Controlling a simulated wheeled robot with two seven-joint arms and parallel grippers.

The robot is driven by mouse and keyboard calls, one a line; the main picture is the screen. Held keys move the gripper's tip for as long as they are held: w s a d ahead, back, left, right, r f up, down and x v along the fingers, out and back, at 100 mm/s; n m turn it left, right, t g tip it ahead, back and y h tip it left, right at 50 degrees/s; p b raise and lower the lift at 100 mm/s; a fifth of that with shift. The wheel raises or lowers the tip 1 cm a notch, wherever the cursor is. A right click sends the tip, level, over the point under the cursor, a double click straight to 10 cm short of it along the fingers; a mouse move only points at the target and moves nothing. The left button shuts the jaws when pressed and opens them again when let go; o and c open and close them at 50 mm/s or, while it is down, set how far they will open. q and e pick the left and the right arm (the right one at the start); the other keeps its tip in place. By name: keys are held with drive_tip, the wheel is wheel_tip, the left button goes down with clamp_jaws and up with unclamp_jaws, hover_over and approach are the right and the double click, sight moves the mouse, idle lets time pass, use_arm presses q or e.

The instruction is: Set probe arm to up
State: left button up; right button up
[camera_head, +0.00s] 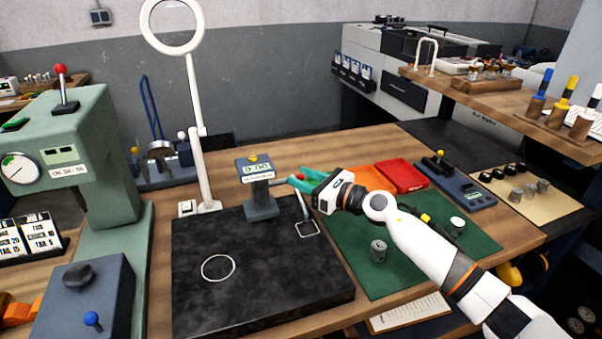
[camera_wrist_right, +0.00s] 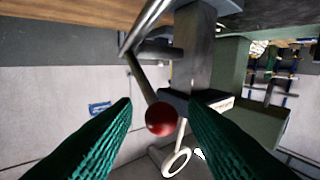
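The probe arm is a thin metal rod (camera_wrist_right: 143,78) with a dark red ball (camera_wrist_right: 160,118) at its end, seen in the right wrist view. My left gripper is not in view.
The dark plate (camera_head: 260,285) is mostly bare, with a white ring mark. A white magnifier lamp (camera_head: 197,130) stands behind it.

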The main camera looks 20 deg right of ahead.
drive_tip(key=shift+w+a, duration=0.35)
drive_tip(key=shift+w, duration=0.05)
clamp_jaws()
